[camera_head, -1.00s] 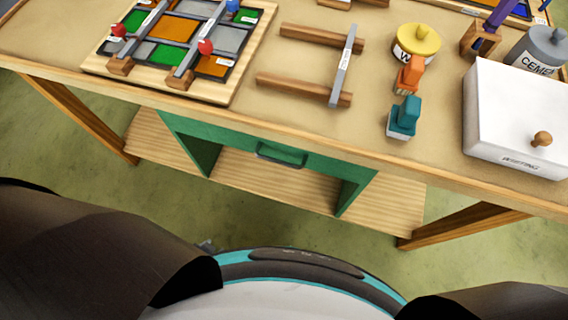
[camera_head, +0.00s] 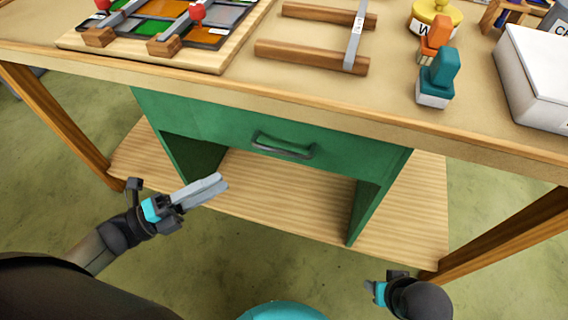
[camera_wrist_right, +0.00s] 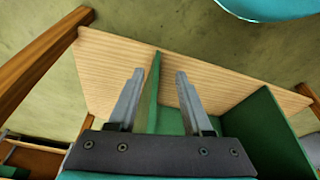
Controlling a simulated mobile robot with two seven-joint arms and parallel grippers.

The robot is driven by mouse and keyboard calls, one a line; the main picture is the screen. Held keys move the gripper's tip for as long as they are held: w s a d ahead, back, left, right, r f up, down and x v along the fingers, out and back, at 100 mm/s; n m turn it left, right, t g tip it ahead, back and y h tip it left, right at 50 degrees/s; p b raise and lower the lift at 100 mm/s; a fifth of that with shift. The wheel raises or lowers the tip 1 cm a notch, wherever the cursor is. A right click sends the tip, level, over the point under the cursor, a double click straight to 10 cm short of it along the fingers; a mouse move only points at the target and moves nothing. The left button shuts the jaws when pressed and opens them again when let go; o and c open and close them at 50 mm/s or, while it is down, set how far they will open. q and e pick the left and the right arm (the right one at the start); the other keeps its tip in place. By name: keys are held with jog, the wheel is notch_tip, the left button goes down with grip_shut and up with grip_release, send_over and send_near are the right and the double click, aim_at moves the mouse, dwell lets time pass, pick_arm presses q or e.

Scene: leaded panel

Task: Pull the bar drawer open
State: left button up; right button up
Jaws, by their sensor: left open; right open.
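The bar drawer (camera_head: 345,150) is a green front under the tabletop, with a dark bar handle (camera_head: 282,148) across its middle. It looks shut, flush with its green frame. My left gripper (camera_head: 222,184) is open and empty, below and left of the handle, apart from it. My right gripper (camera_head: 372,290) shows only partly at the lower right, below the drawer. In the right wrist view its two fingers (camera_wrist_right: 160,76) are apart with nothing held between them. A green panel (camera_wrist_right: 152,95) shows behind them; the handle is not visible there.
A wooden lower shelf (camera_head: 285,195) and table legs (camera_head: 55,120) surround the drawer. On the tabletop are the leaded panel board (camera_head: 205,58), wooden bars (camera_head: 310,57), an orange-and-teal pair of stamps (camera_head: 437,75) and a white box (camera_head: 540,80). The floor in front is clear.

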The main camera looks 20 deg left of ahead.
aim_at(282, 151)
pick_arm(q)
jog(key=shift+b+x, duration=1.4)
jog(key=shift+x, duration=6.3)
pick_arm(e)
notch_tip(282, 151, up, 6)
jog(key=t, duration=0.1)
jog(key=shift+w+r, duration=0.15)
jog(key=shift+w, duration=0.15)
pick_arm(q)
jog(key=shift+s, duration=0.15)
grip_shut()
